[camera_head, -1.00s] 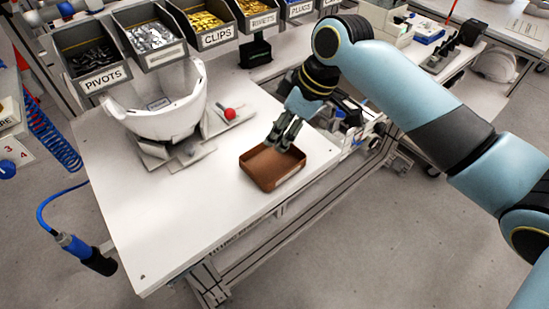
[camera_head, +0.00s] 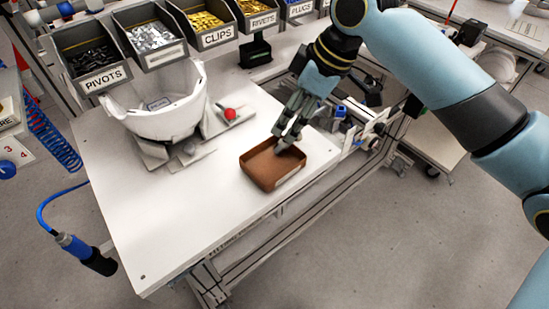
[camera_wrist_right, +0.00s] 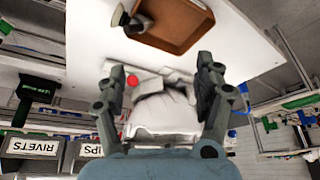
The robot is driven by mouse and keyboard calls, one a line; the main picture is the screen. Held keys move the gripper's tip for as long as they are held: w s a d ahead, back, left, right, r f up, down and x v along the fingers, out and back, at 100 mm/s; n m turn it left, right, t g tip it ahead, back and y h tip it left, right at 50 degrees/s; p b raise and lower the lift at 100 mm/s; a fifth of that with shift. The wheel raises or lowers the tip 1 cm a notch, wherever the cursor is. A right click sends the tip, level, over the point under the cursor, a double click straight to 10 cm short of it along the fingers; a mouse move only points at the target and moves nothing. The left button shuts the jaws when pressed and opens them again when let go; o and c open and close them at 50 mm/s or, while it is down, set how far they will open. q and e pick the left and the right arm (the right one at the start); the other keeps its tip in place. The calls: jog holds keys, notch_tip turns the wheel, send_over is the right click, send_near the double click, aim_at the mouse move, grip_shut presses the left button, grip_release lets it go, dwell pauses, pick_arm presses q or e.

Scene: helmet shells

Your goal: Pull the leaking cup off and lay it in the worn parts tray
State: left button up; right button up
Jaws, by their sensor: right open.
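The brown tray (camera_head: 262,180) lies on the white bench near its right edge. A small grey flared piece with a dark neck, likely the cup (camera_wrist_right: 122,17), shows at the tray's corner in the right wrist view, where the tray (camera_wrist_right: 183,47) is at the top. I cannot tell whether it lies inside or leans on the rim. My right gripper (camera_head: 287,132) is just above the tray's far side. In its wrist view its fingers (camera_wrist_right: 160,72) are spread with nothing between them. My left gripper is out of view.
Labelled bins, including clips (camera_head: 205,20), line the back. The front of the bench is clear.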

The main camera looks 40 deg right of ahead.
jog(key=v, duration=0.7)
jog(key=shift+s+f, duration=0.15)
jog(key=s+a+f+m+h, duration=0.1)
jog(key=s+f+m+h, duration=0.15)
jog(key=s, duration=0.55)
jog(key=s+a+f+m+h, duration=0.1)
jog(key=s+f+m, duration=0.25)
jog(key=s, duration=0.45)
notch_tip(320, 180, down, 42)
jog(key=s+d+m+g+b, duration=0.1)
jog(key=s+d+b, duration=0.1)
jog(key=b, duration=1.3)
jog(key=s+f+b, duration=0.4)
jog(key=s+f, duration=0.5)
jog(key=f, duration=0.3)
jog(key=s+d+f+g+b, duration=0.1)
jog(key=s+f+b, duration=0.4)
jog(key=s+f, duration=0.4)
notch_tip(320, 180, down, 3)
jog(key=shift+r, duration=0.1)
